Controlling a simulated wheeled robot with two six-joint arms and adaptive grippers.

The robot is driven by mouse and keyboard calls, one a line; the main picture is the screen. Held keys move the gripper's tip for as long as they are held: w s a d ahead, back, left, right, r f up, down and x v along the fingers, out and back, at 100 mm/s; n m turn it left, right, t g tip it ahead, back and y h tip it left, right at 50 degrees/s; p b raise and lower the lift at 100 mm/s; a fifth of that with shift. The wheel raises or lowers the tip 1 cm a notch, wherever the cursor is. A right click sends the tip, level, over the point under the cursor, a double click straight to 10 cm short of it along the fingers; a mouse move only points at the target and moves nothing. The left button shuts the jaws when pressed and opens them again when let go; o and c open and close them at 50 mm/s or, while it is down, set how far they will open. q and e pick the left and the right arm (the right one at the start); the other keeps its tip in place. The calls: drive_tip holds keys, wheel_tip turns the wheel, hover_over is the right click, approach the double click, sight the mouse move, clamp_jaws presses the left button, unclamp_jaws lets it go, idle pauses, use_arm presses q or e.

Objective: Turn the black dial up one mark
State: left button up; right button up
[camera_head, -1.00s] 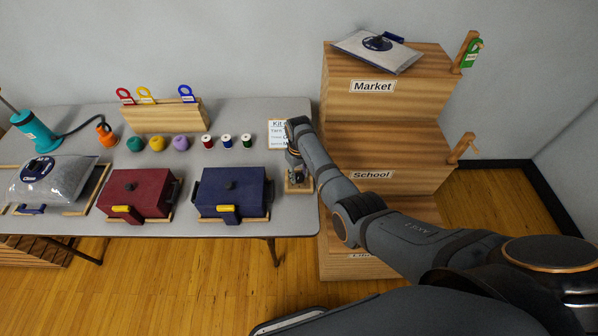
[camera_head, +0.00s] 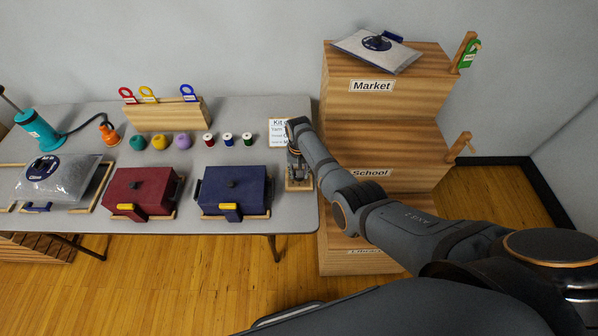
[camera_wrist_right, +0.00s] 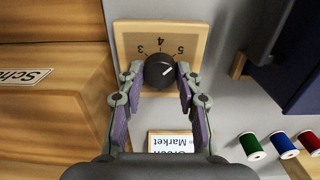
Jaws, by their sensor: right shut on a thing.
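The black dial (camera_wrist_right: 158,71) sits on a light wooden plate (camera_wrist_right: 125,40) with the marks 3, 4 and 5 showing. A white line on the dial slants toward the upper right, on the side of the 5. My right gripper (camera_wrist_right: 158,76) is shut on the dial, one finger on each side. In the head view, my right gripper (camera_head: 296,170) points down over the dial's plate (camera_head: 299,186) at the table's right end and hides the dial. My left gripper is not in view.
A kit card (camera_head: 278,128) lies behind the dial. A blue box (camera_head: 233,187) stands to its left, with thread spools (camera_head: 228,139) behind. The stepped wooden shelf (camera_head: 375,145) is close on the right.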

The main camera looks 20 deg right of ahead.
drive_tip(key=shift+w, duration=0.1)
drive_tip(key=o, duration=1.2)
drive_tip(key=shift+c, duration=0.2)
wheel_tip(320, 180, up, 12)
